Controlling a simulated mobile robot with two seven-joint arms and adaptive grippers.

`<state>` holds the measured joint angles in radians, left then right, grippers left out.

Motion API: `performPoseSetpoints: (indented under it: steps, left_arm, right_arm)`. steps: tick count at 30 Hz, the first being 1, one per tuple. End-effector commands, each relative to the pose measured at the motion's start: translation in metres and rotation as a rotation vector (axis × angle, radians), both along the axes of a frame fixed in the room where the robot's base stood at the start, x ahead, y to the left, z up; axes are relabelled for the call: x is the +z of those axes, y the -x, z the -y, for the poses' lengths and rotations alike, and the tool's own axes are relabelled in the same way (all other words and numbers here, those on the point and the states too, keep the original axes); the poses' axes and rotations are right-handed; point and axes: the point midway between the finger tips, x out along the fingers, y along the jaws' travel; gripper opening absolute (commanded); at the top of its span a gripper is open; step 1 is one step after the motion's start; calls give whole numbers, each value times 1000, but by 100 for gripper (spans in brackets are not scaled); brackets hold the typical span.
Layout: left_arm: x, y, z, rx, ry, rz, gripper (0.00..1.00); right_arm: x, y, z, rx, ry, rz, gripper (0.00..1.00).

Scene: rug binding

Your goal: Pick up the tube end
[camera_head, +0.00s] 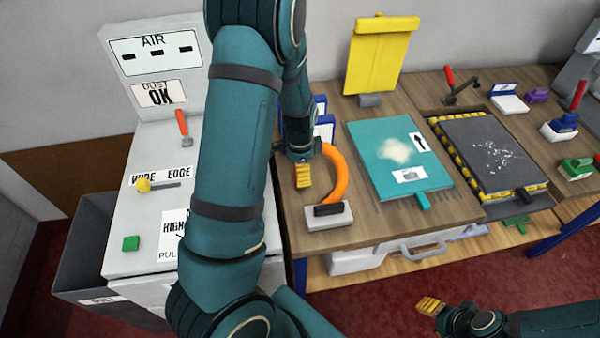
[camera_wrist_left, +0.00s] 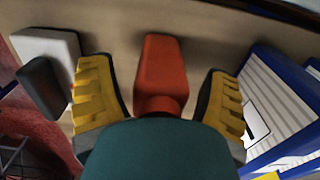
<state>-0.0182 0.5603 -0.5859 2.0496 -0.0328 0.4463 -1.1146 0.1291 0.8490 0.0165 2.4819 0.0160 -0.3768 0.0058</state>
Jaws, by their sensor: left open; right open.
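An orange tube (camera_head: 340,178) arches over the left part of the wooden table. Its lower end meets a dark block on a pale grey base (camera_head: 342,218); its upper end is hidden behind my left wrist. My left gripper (camera_head: 303,176) is above the table beside the tube, on its left. In the left wrist view its yellow-padded fingers (camera_wrist_left: 162,92) are spread open, with an orange-red piece (camera_wrist_left: 160,68), seemingly the tube, between them, gaps showing on both sides. My right gripper (camera_head: 431,306) is open and empty, low in front of the table.
A teal board (camera_head: 385,185) lies right of the tube, and a dark pad with yellow edging (camera_head: 488,150) lies farther right. Blue-and-white boxes (camera_head: 322,125) stand behind my left wrist. A white control cabinet (camera_head: 150,225) stands left. A yellow panel (camera_head: 380,55) stands at the back.

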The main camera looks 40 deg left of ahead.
Motion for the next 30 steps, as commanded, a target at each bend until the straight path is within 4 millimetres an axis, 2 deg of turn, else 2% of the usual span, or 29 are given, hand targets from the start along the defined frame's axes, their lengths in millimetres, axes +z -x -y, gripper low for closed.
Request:
performPoseSetpoints:
  steps: [3,5,9,10,23,26,30]
  left_arm:
    - [0,0,0,0,0,0,78]
    - [1,0,0,0,0,0,57]
    - [1,0,0,0,0,0,8]
    - [1,0,0,0,0,0,0]
    - [5,0,0,-1,1,1,0]
    - [17,-1,0,-1,0,4,0]
    - [44,-1,0,-2,1,6,0]
  right_arm:
    - [0,0,0,0,0,0,47]
    - [0,0,0,0,0,0,47]
    - [0,0,0,0,0,0,47]
    - [0,0,0,0,0,0,47]
    - [1,0,0,0,0,0,47]
    - [4,0,0,0,-1,0,47]
    - [9,0,0,0,-2,0,47]
